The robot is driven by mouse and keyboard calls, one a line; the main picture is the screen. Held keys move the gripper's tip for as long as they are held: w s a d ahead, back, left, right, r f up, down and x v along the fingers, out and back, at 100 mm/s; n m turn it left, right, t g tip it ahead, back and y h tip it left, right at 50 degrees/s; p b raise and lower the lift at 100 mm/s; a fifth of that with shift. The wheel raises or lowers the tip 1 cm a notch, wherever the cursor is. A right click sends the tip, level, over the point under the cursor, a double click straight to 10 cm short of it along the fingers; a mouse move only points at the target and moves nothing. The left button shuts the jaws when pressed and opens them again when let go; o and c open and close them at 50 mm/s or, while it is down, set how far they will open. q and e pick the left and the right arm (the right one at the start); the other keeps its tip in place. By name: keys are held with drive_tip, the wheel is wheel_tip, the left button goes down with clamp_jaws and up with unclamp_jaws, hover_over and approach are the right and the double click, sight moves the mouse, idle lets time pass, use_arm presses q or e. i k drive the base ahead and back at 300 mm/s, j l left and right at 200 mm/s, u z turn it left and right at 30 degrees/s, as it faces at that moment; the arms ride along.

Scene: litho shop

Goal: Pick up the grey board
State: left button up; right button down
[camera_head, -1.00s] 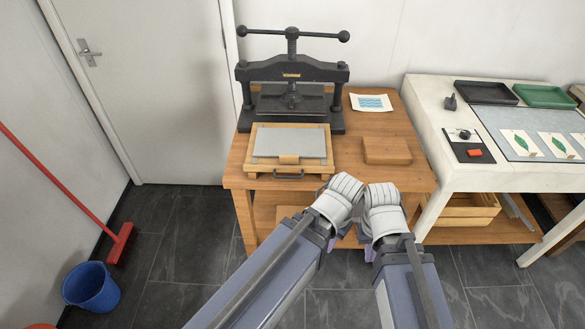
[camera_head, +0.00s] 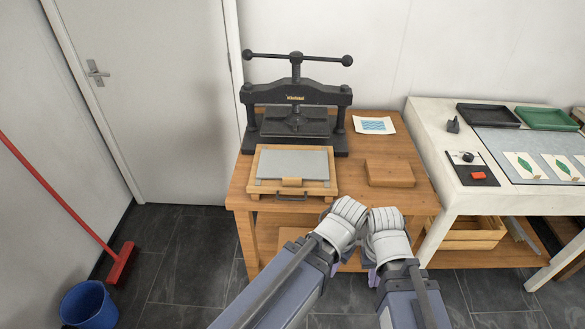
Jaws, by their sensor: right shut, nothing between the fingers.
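The grey board (camera_head: 292,162) is a flat, thin rectangle lying in a wooden tray (camera_head: 325,187) in front of the black press. My right gripper (camera_head: 373,277) hangs below the front edge of the bench, mostly behind my own wrist. It is shut and empty, apart from the board and to its lower right. My left arm reaches in beside the right one. Its gripper is hidden behind the arm, so its jaws do not show.
The black press (camera_head: 297,95) stands behind the tray. A brown wooden block (camera_head: 390,173) and a printed sheet (camera_head: 374,125) lie to the right on the wooden bench (camera_head: 350,165). A white table (camera_head: 445,165) adjoins at right. A blue bucket (camera_head: 88,306) and red broom (camera_head: 122,262) are left.

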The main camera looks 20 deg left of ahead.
sight(292, 167)
drive_tip(key=i+j, duration=0.1)
drive_tip(key=j, duration=0.25)
drive_tip(key=i+j, duration=0.15)
drive_tip(key=j, duration=0.2)
drive_tip(key=i+j, duration=0.1)
drive_tip(key=j, duration=0.25)
drive_tip(key=i+j, duration=0.1)
drive_tip(key=j, duration=0.25)
drive_tip(key=i+z, duration=0.05)
